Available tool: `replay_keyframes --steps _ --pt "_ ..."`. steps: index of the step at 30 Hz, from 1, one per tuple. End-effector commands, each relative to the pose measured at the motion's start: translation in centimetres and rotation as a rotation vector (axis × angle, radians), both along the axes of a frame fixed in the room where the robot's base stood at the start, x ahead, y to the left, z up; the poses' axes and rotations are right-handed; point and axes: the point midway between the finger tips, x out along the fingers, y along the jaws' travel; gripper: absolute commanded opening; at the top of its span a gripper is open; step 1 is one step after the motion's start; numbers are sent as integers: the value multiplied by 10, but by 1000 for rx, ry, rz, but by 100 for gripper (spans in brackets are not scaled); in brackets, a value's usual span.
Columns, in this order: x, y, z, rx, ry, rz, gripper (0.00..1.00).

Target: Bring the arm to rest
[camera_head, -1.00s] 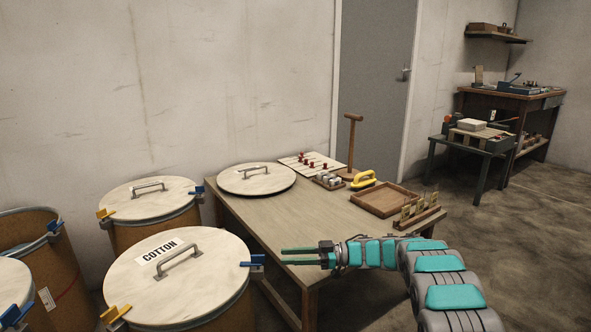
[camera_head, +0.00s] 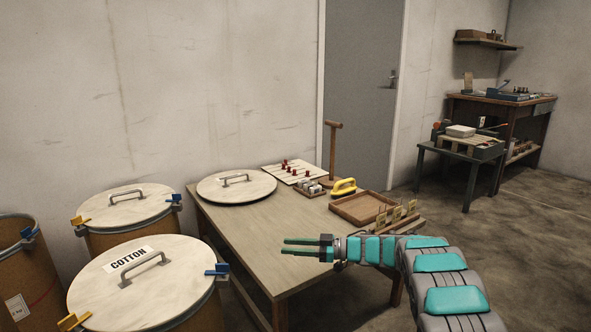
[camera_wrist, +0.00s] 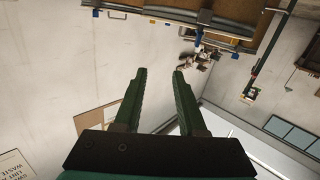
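My gripper (camera_head: 300,246) is held out above the near part of the wooden table (camera_head: 268,245), with its fingers pointing left. In the wrist view its two green fingers (camera_wrist: 160,98) are apart with nothing between them. My arm reaches in from the lower right, bent at its teal-padded links. The wrist view looks tilted or turned over, with a pale wall and shelving in it.
A drum labelled COTTON (camera_head: 145,285) stands at the lower left, near the table. Open floor (camera_head: 480,250) is to the right.

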Motion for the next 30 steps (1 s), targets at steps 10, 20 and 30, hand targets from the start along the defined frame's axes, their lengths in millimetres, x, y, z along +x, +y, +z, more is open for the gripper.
replay_keyframes --steps 10,20,30 --pt "66 -31 56 -97 -104 -362 40" --pt "101 -134 134 -271 -140 -933 40" --pt "19 -246 158 -478 65 -1410 40"
